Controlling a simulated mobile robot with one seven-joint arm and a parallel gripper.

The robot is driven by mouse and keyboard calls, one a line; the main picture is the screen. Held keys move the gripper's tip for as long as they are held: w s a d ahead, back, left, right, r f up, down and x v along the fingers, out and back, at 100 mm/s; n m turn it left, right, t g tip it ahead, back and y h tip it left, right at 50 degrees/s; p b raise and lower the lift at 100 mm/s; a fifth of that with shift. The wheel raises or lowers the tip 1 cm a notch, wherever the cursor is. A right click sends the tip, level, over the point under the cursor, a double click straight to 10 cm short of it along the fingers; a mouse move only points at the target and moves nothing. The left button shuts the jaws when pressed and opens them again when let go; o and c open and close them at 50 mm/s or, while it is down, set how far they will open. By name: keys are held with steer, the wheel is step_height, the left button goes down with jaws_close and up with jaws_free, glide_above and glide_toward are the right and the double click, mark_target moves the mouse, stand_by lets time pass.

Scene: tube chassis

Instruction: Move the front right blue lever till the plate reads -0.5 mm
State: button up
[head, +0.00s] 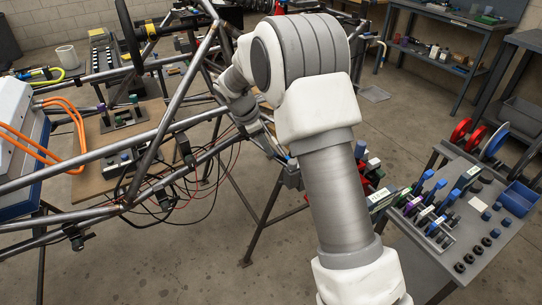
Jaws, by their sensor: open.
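My arm crosses the middle of the head view and bends down to the left. My gripper (290,177) is small and low at the right end of the chassis tubes, partly hidden behind my arm, and it is open. A small blue part shows beside it; I cannot tell if they touch. Another blue-tipped part (125,157) stands nearer. I cannot tell which is the front right lever.
Black and red wires (180,195) hang below the chassis. A workbench (452,22) stands behind; the floor between is mostly clear.

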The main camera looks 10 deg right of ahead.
mark_target(280, 159)
steer(key=x, duration=0.5)
steer(key=shift+b, duration=0.4)
jaws_close()
stand_by(1.0)
